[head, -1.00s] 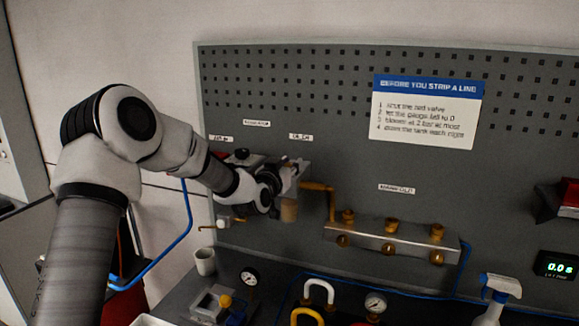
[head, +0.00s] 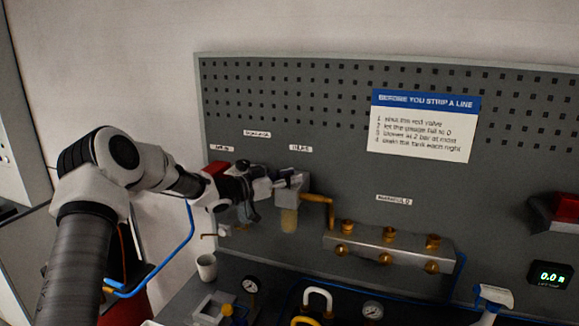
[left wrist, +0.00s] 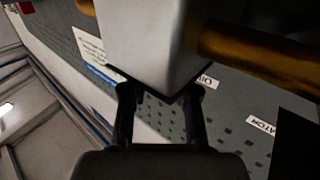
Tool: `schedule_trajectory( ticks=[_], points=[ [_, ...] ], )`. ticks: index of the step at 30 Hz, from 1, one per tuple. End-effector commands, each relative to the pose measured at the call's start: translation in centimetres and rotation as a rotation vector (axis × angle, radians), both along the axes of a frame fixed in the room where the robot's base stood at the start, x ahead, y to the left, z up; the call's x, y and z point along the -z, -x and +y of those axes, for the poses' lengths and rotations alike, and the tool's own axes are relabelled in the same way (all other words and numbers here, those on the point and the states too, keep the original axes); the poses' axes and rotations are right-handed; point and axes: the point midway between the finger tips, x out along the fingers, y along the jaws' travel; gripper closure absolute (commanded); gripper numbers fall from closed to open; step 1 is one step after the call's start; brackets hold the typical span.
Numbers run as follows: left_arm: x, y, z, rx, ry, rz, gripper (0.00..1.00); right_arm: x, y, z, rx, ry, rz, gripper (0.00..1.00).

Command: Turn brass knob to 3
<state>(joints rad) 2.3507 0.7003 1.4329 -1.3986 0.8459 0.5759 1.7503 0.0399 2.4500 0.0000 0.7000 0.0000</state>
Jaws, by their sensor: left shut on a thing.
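My left gripper (head: 268,185) reaches the valve assembly on the left of the board, at the pale grey block (head: 291,182) with an amber bowl below. In the left wrist view the two dark fingers (left wrist: 162,105) stand apart, with the lower corner of a pale grey block (left wrist: 155,40) between their tips. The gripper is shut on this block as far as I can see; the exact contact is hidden. Several brass knobs (head: 389,233) sit on the manifold (head: 375,247) to the right. No number scale is readable. My right gripper is not in view.
A sign (head: 423,127) hangs above the manifold.

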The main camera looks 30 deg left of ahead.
Motion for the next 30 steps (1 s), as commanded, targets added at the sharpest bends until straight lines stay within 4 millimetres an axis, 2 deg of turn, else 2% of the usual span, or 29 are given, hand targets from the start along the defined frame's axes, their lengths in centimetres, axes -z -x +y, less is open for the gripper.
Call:
schedule_trajectory(
  ticks=[1,4,17,18,20,30],
  points=[
    [-0.46,-0.05,0.11,0.012,-0.001,-0.003,1.0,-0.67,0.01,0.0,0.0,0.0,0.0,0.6],
    [-0.33,-0.04,0.07,0.033,0.0,-0.004,1.0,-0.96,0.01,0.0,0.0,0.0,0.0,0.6],
    [-0.27,-0.06,0.06,0.046,0.001,-0.007,1.0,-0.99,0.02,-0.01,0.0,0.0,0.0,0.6],
    [-0.28,-0.06,0.06,0.046,0.001,-0.007,0.64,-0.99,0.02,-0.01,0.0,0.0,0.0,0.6],
    [-0.26,-0.06,0.05,0.046,0.001,-0.007,0.44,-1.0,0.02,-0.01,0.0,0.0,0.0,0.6],
    [-0.14,0.15,0.15,0.046,0.001,-0.004,0.44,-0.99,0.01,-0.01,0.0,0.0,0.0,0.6]
  ],
)
